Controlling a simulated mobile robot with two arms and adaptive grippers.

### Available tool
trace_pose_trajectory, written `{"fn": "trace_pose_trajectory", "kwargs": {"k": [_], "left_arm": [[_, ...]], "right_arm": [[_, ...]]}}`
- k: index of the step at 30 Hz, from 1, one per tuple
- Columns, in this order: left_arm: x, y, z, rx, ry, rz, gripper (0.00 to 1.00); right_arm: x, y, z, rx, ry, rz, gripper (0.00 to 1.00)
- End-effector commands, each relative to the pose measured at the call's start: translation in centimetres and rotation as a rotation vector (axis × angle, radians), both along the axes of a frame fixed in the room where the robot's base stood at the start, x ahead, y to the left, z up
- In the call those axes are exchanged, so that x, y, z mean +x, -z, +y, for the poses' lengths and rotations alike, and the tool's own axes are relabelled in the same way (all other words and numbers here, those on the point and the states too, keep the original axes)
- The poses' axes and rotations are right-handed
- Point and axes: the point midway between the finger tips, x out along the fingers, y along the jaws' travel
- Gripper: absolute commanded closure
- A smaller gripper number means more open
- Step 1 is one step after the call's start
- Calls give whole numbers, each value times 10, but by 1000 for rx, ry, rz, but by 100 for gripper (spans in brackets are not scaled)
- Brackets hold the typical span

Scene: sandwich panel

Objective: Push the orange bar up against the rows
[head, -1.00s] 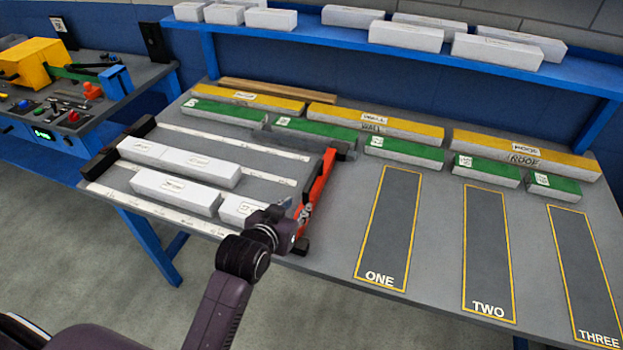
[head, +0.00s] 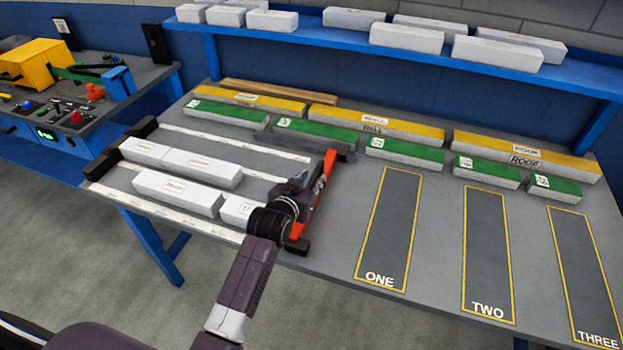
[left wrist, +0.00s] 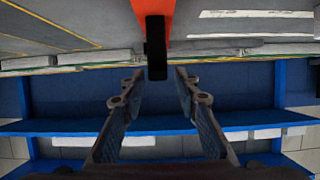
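The orange bar (head: 320,192) stands along the right end of the frame with the rows, partly hidden behind my left gripper and wrist. White blocks lie in two rows: a far row (head: 202,170) and a near row (head: 178,193). A gap shows between the far row and the bar; the near row's last block (head: 237,211) lies close to the bar, its end hidden by my arm. My left gripper (head: 305,182) is open at the bar. In the left wrist view its fingers (left wrist: 157,78) are apart, with a black part (left wrist: 156,48) on the orange bar (left wrist: 153,8) between or just beyond them.
Green and yellow blocks (head: 375,122) line the back of the table. Marked lanes ONE (head: 389,225), TWO (head: 486,250) and THREE (head: 585,270) are empty to the right. A blue shelf (head: 345,47) with white blocks stands behind. A side bench (head: 130,85) is at left.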

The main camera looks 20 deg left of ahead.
Motion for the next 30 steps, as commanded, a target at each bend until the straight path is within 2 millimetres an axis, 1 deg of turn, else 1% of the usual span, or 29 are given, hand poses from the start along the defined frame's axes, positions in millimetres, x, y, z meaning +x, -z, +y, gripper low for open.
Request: {"fn": "trace_pose_trajectory", "kwargs": {"k": [9, 15, 17, 27, 30], "left_arm": [[1, 1, 0, 0, 0, 0, 72], [1, 1, 0, 0, 0, 0, 94], [1, 1, 0, 0, 0, 0, 100], [1, 1, 0, 0, 0, 0, 100], [1, 0, 3, 1, -1, 1, 100]], "right_arm": [[0, 0, 0, 0, 0, 0, 60], [0, 0, 0, -1, 0, 0, 60], [0, 0, 0, -1, 0, 0, 60], [0, 0, -1, -2, 0, 0, 60], [0, -1, -2, -2, 0, 0, 60]]}}
